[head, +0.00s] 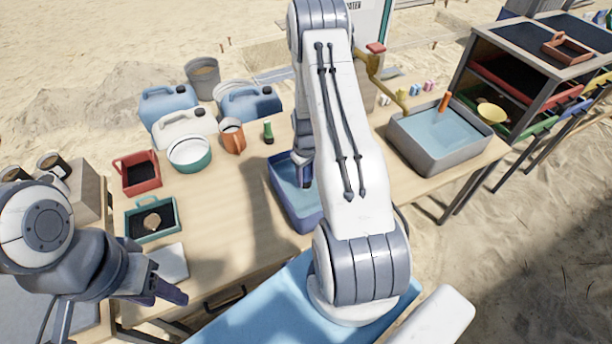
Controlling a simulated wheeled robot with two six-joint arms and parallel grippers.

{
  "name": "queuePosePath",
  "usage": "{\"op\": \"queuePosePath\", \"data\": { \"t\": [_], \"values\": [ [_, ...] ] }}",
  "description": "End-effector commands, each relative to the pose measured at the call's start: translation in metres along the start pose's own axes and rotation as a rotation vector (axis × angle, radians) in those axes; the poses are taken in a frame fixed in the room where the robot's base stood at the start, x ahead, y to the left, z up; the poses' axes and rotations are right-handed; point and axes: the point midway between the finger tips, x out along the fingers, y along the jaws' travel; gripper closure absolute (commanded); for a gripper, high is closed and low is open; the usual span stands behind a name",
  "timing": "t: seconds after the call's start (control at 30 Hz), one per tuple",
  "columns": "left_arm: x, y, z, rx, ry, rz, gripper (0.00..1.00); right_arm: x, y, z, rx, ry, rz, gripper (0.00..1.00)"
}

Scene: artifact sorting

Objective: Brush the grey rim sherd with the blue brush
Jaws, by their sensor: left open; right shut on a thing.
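My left gripper (168,298) is open at the lower left, near the table's front edge, with nothing seen between its fingers. My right arm crosses the middle of the view. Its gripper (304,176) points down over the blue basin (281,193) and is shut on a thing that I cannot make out. No blue brush shows clearly. A tan-looking sherd (152,221) lies in the teal-rimmed tray (137,237), to the left of the basin. I cannot tell whether it is the grey rim sherd.
A red tray (127,176), a teal-and-white bowl (189,166), an orange jug (232,137) and a small green item (268,131) stand behind. Jerrycans (167,104) line the back. A grey water basin (480,142) is at right. The wooden table (222,215) is bare left of the blue basin.

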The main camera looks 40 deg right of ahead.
Motion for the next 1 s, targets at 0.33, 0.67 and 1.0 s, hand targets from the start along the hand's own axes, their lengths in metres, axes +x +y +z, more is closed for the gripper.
{"op": "queuePosePath", "data": {
  "t": [0.33, 0.67, 1.0],
  "values": [
    [0.004, 0.0, 0.0, 0.0, 0.0, 0.0, 0.5, 0.006, 0.0, 0.0, 0.0, 0.0, 0.0, 1.0],
    [0.008, -0.001, 0.0, 0.0, 0.0, 0.0, 0.5, 0.011, 0.0, 0.0, 0.0, 0.0, 0.0, 1.0],
    [0.011, -0.001, 0.001, 0.0, 0.0, 0.0, 0.5, 0.011, 0.003, -0.011, 0.0, 0.001, 0.001, 1.0]
  ]
}}
